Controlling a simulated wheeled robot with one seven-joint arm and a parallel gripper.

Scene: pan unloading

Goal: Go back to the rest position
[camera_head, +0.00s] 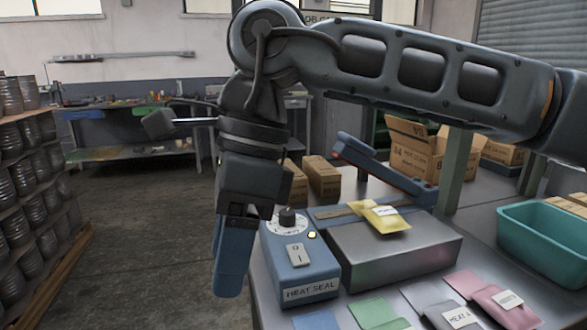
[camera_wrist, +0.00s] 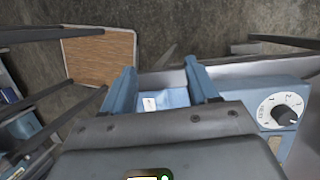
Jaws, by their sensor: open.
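My gripper (camera_head: 232,285) hangs fingers-down in the head view, left of the heat sealer and beside the table's left edge. Its two blue fingers stand apart in the wrist view (camera_wrist: 167,82), so it is open. A blue packet with a white label (camera_wrist: 168,100) shows between the fingers in the wrist view; I cannot tell how far beyond them it lies. The heat sealer (camera_head: 390,250) has a blue control box with a dial (camera_head: 300,265), and its blue arm is raised. A yellow packet with a white label (camera_head: 386,217) lies on top of the sealer.
Green (camera_head: 374,312), grey (camera_head: 455,315) and pink (camera_head: 503,306) packets lie at the table's front. A teal bin (camera_head: 545,242) stands at the right. Cardboard boxes (camera_head: 415,150) stand behind. Stacked cans (camera_head: 25,185) stand far left, with open floor (camera_head: 140,230) between.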

